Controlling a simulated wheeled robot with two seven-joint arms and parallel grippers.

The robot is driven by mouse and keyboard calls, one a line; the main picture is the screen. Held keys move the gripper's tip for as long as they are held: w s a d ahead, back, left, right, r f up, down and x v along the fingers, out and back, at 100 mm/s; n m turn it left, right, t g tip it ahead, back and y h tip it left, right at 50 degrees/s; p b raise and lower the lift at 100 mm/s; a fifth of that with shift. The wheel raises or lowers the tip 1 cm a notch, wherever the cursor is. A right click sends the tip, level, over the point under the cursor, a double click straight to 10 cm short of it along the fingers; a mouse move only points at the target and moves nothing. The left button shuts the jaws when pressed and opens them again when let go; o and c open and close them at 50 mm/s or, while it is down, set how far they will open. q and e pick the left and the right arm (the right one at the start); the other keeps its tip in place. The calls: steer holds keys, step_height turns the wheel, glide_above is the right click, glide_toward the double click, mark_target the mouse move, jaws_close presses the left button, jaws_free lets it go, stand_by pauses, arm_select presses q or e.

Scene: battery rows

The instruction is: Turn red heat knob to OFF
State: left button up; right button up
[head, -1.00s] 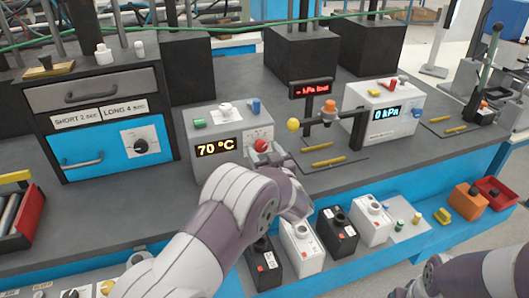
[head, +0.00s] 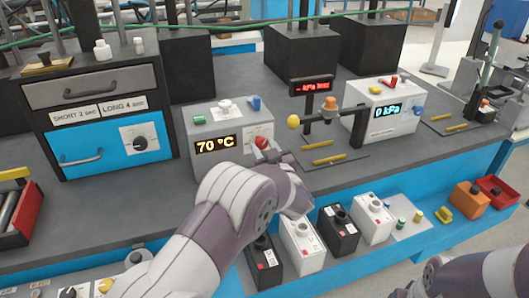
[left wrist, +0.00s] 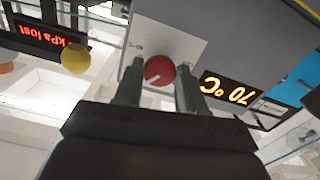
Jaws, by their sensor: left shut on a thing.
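The red heat knob (head: 261,142) is on the front of the grey heater box (head: 203,168), right of its lit 70 °C display (head: 215,144). The fingers are shut on the knob from both sides. In the head view my left arm hides the fingertips and the lower right of the box. Small print beside the knob is too small to read. Of my right arm, only a part shows at the lower right; its gripper is out of view.
A stand with a yellow ball (head: 293,121) and a red-lit sign (head: 314,87) is right of the box. A white box reading 0 kPa (head: 385,107) stands farther right. Several batteries (head: 338,231) line the lower front shelf. A drawer cabinet (head: 97,97) stands at left.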

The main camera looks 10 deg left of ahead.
arm_select(q)
steer(key=n+b, duration=0.2)
steer(key=n, duration=0.1)
steer(key=n+b, duration=0.1)
steer(key=shift+f+n+b, duration=0.25)
steer(key=shift+n+b, duration=0.05)
steer(key=shift+b, duration=0.1)
steer(key=n+b, duration=1.7)
steer(key=shift+r+b, duration=0.1)
steer(key=shift+b, duration=0.25)
steer(key=shift+r+n+b, duration=0.2)
steer(key=shift+n+b, duration=1.2)
steer(key=shift+n, duration=0.4)
steer(key=o, duration=1)
steer(key=shift+o, duration=0.2)
steer(key=shift+r, duration=0.1)
steer(key=shift+d, duration=0.1)
